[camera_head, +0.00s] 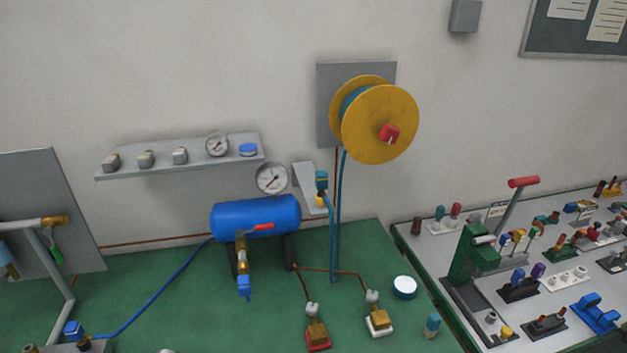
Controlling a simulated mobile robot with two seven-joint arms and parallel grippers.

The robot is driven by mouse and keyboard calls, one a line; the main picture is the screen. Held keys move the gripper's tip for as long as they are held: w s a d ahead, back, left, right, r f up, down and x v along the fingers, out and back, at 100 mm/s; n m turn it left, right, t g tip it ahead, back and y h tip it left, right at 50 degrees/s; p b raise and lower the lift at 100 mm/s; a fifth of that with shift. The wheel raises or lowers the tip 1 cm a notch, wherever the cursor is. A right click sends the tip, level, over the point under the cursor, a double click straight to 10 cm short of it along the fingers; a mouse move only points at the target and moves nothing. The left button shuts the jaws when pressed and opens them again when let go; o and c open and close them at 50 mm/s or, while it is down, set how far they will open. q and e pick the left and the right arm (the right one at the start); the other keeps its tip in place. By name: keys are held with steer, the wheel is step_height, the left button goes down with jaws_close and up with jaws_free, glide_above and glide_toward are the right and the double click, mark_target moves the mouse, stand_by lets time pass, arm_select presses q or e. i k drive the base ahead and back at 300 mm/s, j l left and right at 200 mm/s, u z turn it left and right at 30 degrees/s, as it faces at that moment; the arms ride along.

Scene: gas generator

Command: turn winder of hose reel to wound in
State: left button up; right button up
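The hose reel (372,122) is a yellow drum mounted on a grey wall plate (328,85) above the green bench. A blue-green hose (334,220) hangs from it down to the bench and loops back up to a small nozzle on a grey bracket (308,187). The winder (389,134) is the red piece at the middle of the reel's front disc. Neither of my grippers shows in this view, and nothing touches the reel or the winder.
A blue tank (255,217) with a gauge stands on the green bench (180,300) below the reel. At right, a grey table (462,325) carries a green lever press (478,255) with a red handle and several valves.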

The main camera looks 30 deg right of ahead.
mark_target(389, 133)
steer(key=z, duration=1.25)
